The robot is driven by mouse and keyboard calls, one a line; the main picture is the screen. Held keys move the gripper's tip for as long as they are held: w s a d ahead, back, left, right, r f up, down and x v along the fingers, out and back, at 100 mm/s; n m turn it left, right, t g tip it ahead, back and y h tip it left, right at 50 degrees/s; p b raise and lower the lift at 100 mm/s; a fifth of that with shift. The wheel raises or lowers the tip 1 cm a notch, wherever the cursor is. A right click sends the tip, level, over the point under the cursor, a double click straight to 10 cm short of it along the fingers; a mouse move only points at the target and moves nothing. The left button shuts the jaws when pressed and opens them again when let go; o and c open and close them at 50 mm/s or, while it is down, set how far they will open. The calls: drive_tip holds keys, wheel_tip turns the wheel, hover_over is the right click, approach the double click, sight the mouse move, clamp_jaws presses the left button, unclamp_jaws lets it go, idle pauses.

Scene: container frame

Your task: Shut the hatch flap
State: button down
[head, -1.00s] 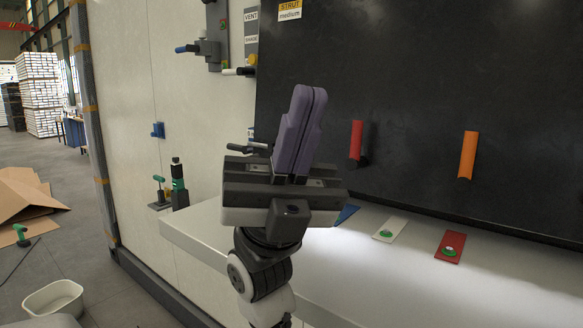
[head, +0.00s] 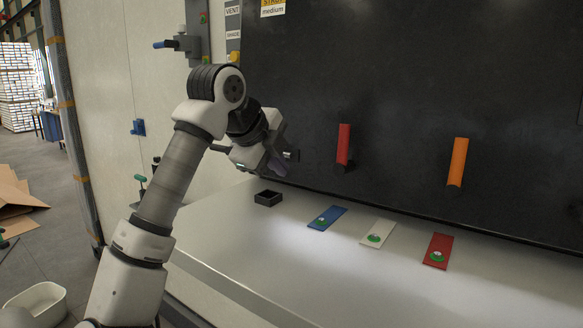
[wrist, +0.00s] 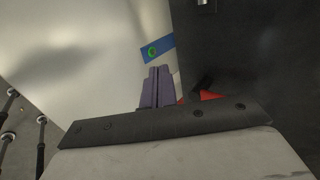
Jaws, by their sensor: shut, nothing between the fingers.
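No part is clearly marked as the hatch flap, and I cannot tell which surface it is. A large dark panel (head: 400,90) stands upright, with a broad pale ledge (head: 250,240) lying flat in front of its lower edge. My gripper (head: 278,165) is at the panel's left lower part, above the ledge's back left, pointing down and partly hidden by my wrist. In the wrist view its purple fingers (wrist: 158,72) are together and empty, between the pale surface and the dark panel. Whether they touch anything is unclear.
A small black open box (head: 268,198) and blue (head: 327,218), white (head: 378,233) and red (head: 438,250) strips lie on the ledge. Red (head: 344,144) and orange (head: 457,162) pieces project from the panel. A lever unit (head: 190,45) is on the wall left.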

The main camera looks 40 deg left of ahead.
drive_tip(key=w+r+p+x, duration=0.2)
drive_tip(key=p+x, duration=0.3)
drive_tip(key=x, duration=0.6)
drive_tip(key=shift+w+f, duration=0.3)
drive_tip(key=shift+f, duration=0.05)
